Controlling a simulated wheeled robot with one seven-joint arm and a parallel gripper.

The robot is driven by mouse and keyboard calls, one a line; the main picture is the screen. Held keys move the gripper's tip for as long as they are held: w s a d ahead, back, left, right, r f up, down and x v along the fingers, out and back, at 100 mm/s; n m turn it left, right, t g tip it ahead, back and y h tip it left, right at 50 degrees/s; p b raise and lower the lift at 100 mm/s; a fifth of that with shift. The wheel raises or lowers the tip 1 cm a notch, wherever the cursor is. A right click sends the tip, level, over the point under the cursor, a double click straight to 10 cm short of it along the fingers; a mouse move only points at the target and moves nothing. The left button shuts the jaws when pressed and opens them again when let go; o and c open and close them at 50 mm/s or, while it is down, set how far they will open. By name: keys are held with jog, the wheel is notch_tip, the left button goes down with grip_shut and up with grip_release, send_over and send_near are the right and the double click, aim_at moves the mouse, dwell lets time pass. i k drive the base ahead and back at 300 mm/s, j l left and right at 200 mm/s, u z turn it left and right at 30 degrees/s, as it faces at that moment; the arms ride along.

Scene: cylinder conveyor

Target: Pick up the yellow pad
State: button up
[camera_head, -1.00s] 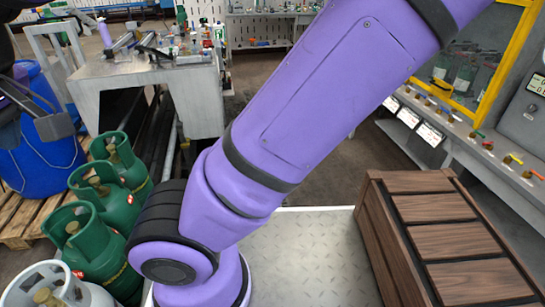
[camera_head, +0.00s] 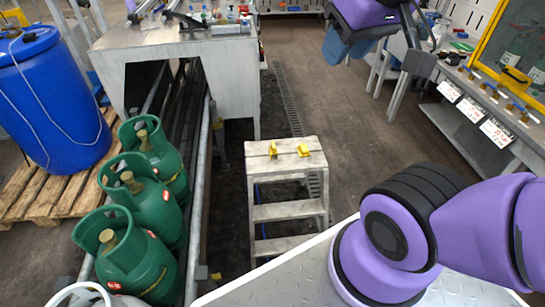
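Two small yellow pieces, a left one (camera_head: 273,150) and a right one (camera_head: 303,150), sit on the top of a grey step stool (camera_head: 285,164). I cannot tell whether either is the yellow pad. Another yellow item (camera_head: 515,78) is on the right bench. The purple end of my arm is at the top edge, right of centre and above the stool in the picture. A dark grey finger of my gripper (camera_head: 417,66) hangs there, well apart from the yellow pieces. The rest of the gripper is cut off or hard to make out, so its opening is unclear.
Several green gas bottles (camera_head: 150,205) and a blue barrel (camera_head: 50,100) on a pallet stand at the left. A metal rail (camera_head: 200,180) runs beside the stool. A grey worktable (camera_head: 180,50) is behind. The floor right of the stool is clear.

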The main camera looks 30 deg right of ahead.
aim_at(303, 151)
jog(key=z, duration=0.7)
jog(key=u, duration=1.8)
jog(key=z, duration=1.7)
jog(key=i+l+u, duration=0.15)
jog(key=l, duration=0.2)
jog(key=i+l+u, duration=0.15)
jog(key=l, duration=0.25)
jog(key=i+l+u, duration=0.15)
jog(key=l, duration=0.2)
jog(key=i+l+u, duration=0.2)
jog(key=l, duration=0.2)
jog(key=k, duration=0.1)
